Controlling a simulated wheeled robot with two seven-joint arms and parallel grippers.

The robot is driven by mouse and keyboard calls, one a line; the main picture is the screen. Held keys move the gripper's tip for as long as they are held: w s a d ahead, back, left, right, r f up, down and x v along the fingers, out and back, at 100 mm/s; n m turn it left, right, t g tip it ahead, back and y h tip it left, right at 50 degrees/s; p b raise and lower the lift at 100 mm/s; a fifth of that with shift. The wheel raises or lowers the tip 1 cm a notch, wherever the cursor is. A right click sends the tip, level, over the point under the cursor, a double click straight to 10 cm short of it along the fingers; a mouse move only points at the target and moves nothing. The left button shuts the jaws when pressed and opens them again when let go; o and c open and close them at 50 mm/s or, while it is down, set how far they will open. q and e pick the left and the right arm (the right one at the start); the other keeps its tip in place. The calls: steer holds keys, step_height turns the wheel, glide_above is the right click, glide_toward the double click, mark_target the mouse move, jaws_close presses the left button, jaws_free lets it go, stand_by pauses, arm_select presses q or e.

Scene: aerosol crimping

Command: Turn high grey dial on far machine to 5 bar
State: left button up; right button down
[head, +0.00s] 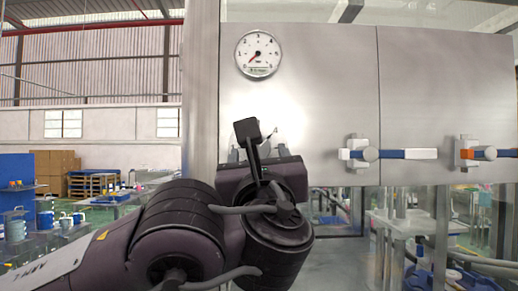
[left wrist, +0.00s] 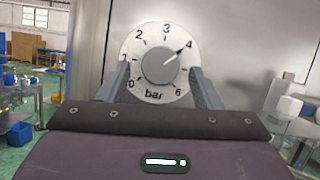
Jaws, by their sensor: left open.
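The high grey dial (left wrist: 158,66) sits on a white round scale marked in bar, in the left wrist view. Its pointer stands at about 4; the 6 shows at the lower right, and the 5 mark seems hidden by the right-hand finger. My left gripper (left wrist: 161,78) is open, with one finger on each side of the dial; I cannot tell whether they touch it. In the head view my left wrist (head: 268,185) covers the dial. A round pressure gauge (head: 258,54) on the steel machine above has its red needle low left, near 0. My right gripper is not in view.
The steel machine panel (head: 310,90) stands just ahead. To the right, a blue-and-white valve handle (head: 415,154) and an orange-and-blue one (head: 492,153) stick out. A white knob-like part (left wrist: 288,106) is at the right in the wrist view.

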arm_select(q)
steer(key=shift+w, duration=0.25)
steer(key=c, duration=1)
steer(key=shift+a+r+m+g+h+b, duration=0.2)
steer(key=shift+m+h+b, duration=0.9)
steer(key=shift+m, duration=0.95)
steer(key=shift+a+f+m+g+h+b, duration=0.2)
steer(key=shift+m+h+b, duration=0.95)
steer(key=shift+m, duration=0.95)
steer(key=shift+a+r+m+g+h+b, duration=0.15)
steer(key=shift+m+g+h+b, duration=0.15)
steer(key=shift+m+h+b, duration=1.3)
steer(key=shift+m+y+p, duration=0.4)
steer(key=shift+m+y, duration=0.05)
steer(key=shift+m, duration=0.3)
